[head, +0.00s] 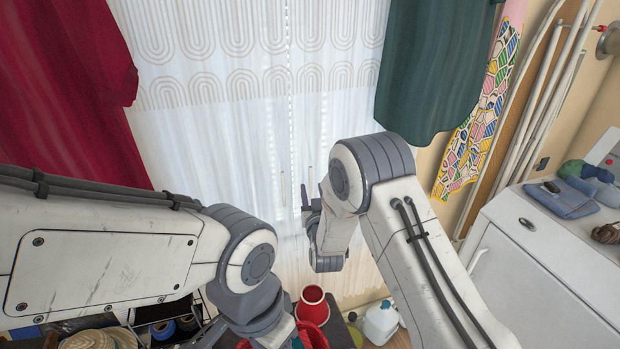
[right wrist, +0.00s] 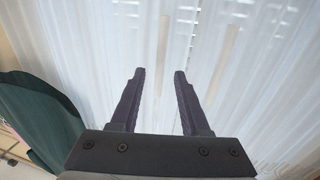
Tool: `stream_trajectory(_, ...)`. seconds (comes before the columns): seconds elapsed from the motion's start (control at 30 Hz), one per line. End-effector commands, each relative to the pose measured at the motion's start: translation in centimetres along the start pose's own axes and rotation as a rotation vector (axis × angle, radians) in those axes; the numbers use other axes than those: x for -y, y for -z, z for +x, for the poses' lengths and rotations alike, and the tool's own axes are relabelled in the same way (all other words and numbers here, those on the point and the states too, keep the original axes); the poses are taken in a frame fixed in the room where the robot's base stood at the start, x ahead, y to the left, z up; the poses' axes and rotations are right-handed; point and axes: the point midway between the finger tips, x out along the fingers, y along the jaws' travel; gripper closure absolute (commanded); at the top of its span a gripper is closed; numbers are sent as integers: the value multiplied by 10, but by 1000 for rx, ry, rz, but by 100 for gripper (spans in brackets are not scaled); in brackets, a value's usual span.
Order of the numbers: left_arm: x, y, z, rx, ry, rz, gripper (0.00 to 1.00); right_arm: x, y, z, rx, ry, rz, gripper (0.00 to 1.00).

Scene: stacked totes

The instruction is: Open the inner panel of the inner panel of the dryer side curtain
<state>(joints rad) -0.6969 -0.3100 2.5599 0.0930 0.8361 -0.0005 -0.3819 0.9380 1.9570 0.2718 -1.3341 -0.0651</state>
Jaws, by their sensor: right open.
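A white sheer curtain with rows of beige arches hangs in the middle of the head view. Its right part (head: 340,110), on the dryer side, hangs beside the dark green cloth; its left part (head: 220,140) hangs beside the red cloth. Both look drawn across, with a faint vertical line between them. My right gripper (head: 308,192) is in front of the curtain's lower middle. In the right wrist view its fingers (right wrist: 158,75) are apart and empty, facing the white curtain (right wrist: 220,60); contact cannot be told. My left gripper is out of view; only its arm shows.
A dark red cloth (head: 65,75) hangs at left, a dark green cloth (head: 435,65) and a colourful patterned cloth (head: 475,135) at right. The white dryer (head: 530,270) stands at right. A red pot (head: 313,305) and a white jug (head: 381,322) stand low in front.

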Motion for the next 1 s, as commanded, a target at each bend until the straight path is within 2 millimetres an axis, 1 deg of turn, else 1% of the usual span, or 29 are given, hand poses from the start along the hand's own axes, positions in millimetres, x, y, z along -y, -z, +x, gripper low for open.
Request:
stream_trajectory(0.03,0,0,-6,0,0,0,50,-1,2,9,-1,-2,0,54)
stream_trajectory(0.1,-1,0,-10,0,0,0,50,-1,2,20,-1,-2,0,54)
stream_trajectory(0.2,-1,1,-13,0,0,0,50,0,2,33,0,0,0,54)
stream_trajectory(0.3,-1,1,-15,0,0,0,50,0,1,42,0,0,0,54)
stream_trajectory(0.47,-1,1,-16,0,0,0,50,0,0,48,2,0,0,54)
stream_trajectory(0.7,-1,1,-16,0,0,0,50,0,0,49,2,0,0,54)
stream_trajectory(0.73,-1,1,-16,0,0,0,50,0,0,49,2,0,0,62)
stream_trajectory(0.77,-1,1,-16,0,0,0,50,0,0,49,2,0,0,73)
stream_trajectory(0.8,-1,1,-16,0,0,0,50,0,0,49,2,1,0,89)
stream_trajectory(0.83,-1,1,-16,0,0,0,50,0,0,49,2,1,0,100)
stream_trajectory(1.0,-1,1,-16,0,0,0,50,0,0,49,1,1,0,100)
